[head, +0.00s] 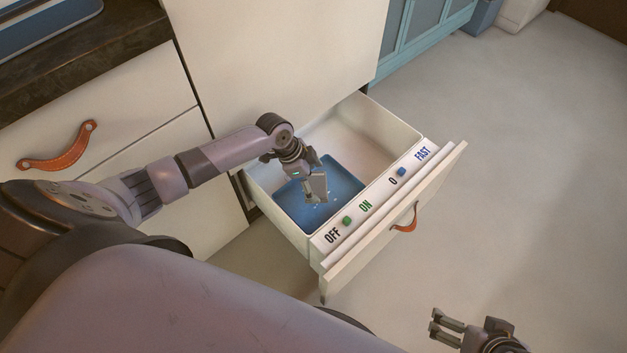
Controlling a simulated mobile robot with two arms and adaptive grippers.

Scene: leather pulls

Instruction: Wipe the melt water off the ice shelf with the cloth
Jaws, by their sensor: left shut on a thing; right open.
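The ice shelf (345,184) is a blue panel lying inside the pulled-out white drawer. Small pale specks, which look like melt water (316,203), show on it near my gripper. My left gripper (315,196) reaches down into the drawer over the blue panel. It is shut on a small pale grey piece, apparently the cloth (320,187). I cannot tell whether the cloth touches the panel. My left gripper hides part of the panel. My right gripper (434,322) is open and empty, low over the floor at the bottom right.
The drawer front (385,230) has a leather pull (405,219); its top strip carries a green knob (347,220) by OFF and ON and a blue knob (402,171) by O and FAST. A closed drawer with a leather pull (58,150) is at left. The floor at right is clear.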

